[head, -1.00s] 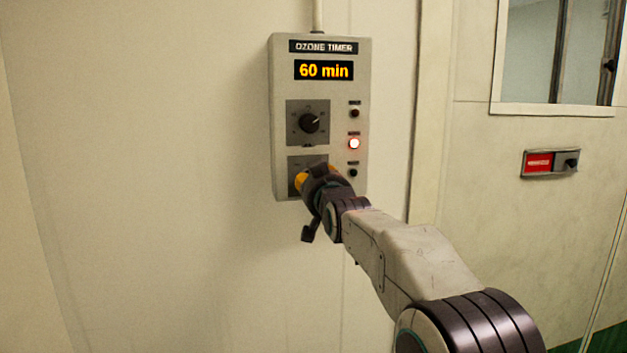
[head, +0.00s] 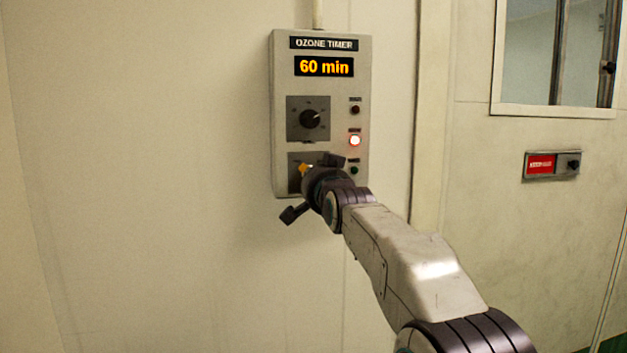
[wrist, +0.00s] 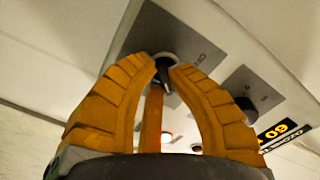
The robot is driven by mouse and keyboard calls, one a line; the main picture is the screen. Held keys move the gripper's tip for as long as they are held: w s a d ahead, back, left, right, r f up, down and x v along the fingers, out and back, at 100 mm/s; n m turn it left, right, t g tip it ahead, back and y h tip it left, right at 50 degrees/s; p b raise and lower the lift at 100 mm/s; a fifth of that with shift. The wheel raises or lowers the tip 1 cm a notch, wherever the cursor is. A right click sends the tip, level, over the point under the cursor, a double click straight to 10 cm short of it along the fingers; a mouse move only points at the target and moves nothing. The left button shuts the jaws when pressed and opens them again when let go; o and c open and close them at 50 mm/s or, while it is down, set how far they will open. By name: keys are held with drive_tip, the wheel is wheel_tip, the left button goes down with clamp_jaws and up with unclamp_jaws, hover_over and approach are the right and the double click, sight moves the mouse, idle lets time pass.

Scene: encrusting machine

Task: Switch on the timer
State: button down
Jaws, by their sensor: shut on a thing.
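The ozone timer (head: 280,120) is a grey wall box whose display (head: 324,67) reads "60 min". Its upper dial (head: 310,119) is free. Its lower switch is mostly hidden behind my gripper in the head view, with part of its plate (head: 295,157) showing. In the wrist view my gripper (wrist: 167,66) is shut on the small dark switch knob (wrist: 165,72), which stands on a grey plate (wrist: 150,30). Of the lamps, the middle one (head: 355,140) glows red-white, the top one (head: 355,109) is dark and the bottom one (head: 354,170) looks dark green.
A conduit (head: 317,14) runs up from the box. To the right is a door panel with a window (head: 535,50) and a red-labelled latch (head: 552,164). The wall (head: 140,180) left of the box is bare.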

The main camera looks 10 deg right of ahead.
drive_tip(key=shift+a+m, duration=0.1)
drive_tip(key=shift+m, duration=0.2)
drive_tip(key=c, duration=1.2)
unclamp_jaws()
drive_tip(key=shift+s, duration=0.1)
drive_tip(key=shift+s, duration=5.9)
